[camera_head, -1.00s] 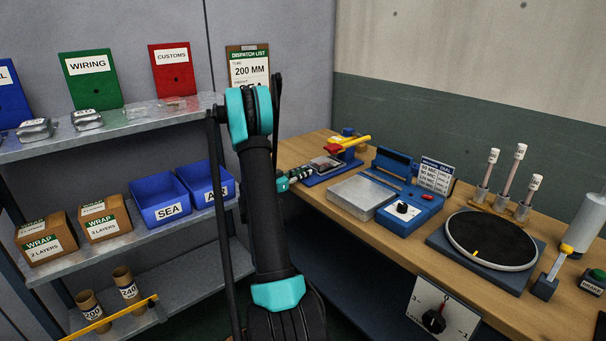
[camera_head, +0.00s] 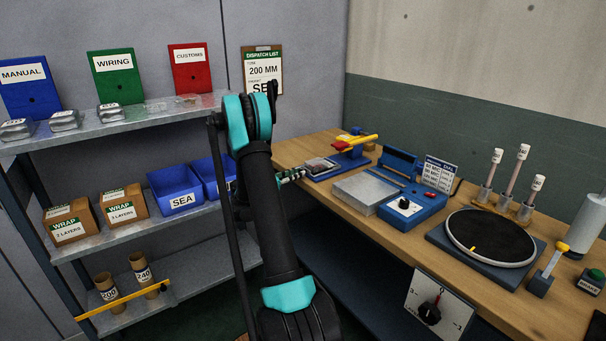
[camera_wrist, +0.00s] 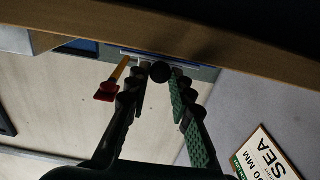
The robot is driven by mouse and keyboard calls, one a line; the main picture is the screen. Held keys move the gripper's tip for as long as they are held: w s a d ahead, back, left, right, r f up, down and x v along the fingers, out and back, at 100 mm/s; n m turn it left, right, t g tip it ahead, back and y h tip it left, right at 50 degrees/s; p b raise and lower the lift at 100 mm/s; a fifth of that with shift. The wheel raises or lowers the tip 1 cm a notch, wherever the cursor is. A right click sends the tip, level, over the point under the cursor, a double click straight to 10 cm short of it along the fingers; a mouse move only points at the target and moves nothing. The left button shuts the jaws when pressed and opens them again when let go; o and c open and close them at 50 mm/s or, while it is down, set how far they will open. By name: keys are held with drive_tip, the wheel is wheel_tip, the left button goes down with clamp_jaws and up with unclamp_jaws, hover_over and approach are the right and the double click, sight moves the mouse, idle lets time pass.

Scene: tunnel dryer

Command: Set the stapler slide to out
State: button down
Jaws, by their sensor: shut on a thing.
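The stapler (camera_head: 352,144), with a yellow handle and a red tip, stands at the back left of the wooden bench. A blue slide plate (camera_head: 318,174) reaches from it towards the bench's left edge, with a small dark and clear item on top. My gripper (camera_head: 298,175) is at the plate's outer end. In the wrist view my gripper (camera_wrist: 160,80) has its fingers on both sides of a dark round knob (camera_wrist: 160,72), shut on it. The yellow and red handle (camera_wrist: 112,83) shows beside the fingers. How the knob joins the slide is hard to see.
The bench (camera_head: 480,285) also holds a blue sealer box (camera_head: 412,205) and a round turntable (camera_head: 490,238). A metal shelf (camera_head: 120,128) with blue bins and cartons stands left of my arm. A dial panel (camera_head: 440,305) hangs on the bench front.

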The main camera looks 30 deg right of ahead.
drive_tip(key=shift+a, duration=0.2)
drive_tip(key=c, duration=1.4)
unclamp_jaws()
drive_tip(key=shift+a, duration=0.1)
drive_tip(key=shift+o, duration=0.2)
drive_tip(key=s+a, duration=0.1)
drive_tip(key=a, duration=1.1)
